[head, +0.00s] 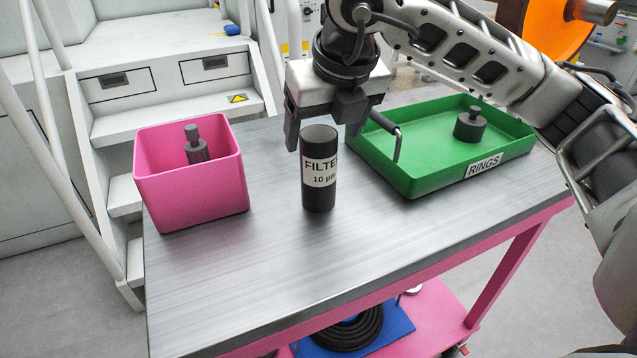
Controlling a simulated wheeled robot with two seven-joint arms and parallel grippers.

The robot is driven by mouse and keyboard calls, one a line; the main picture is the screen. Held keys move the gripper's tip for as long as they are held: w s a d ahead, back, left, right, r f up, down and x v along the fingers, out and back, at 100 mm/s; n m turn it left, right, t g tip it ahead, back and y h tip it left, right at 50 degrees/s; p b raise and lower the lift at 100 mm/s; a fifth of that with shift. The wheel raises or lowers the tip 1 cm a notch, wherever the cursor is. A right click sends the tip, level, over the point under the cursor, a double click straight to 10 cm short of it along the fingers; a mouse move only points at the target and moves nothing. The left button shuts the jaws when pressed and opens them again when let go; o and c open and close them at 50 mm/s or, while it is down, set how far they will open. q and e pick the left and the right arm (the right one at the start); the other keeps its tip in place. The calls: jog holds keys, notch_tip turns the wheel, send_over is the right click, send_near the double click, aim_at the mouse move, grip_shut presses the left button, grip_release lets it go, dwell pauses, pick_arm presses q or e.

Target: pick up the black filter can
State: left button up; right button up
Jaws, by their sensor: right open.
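The black filter can (319,196) stands upright on the grey metal table top, near its middle. It has a white label reading "FILTER 10 µm". My right gripper (322,132) is open and points down over the can. One finger shows to the left of the can's top and the other to its right. The can's top rim shows between and in front of the fingers, and I cannot tell whether either finger touches it. My left gripper is not in view.
A pink bin (190,205) with a grey knobbed part (196,150) inside stands to the left. A green tray (425,184) labelled "RINGS" lies to the right, holding another grey knobbed part (470,127). The table's front (300,280) is clear. White steps (165,128) stand behind.

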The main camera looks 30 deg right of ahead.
aim_at(319, 171)
jog(key=shift+x, duration=2.75)
jog(key=shift+w+a+r, duration=0.1)
jog(key=c, duration=1.5)
jog(key=shift+r, duration=0.1)
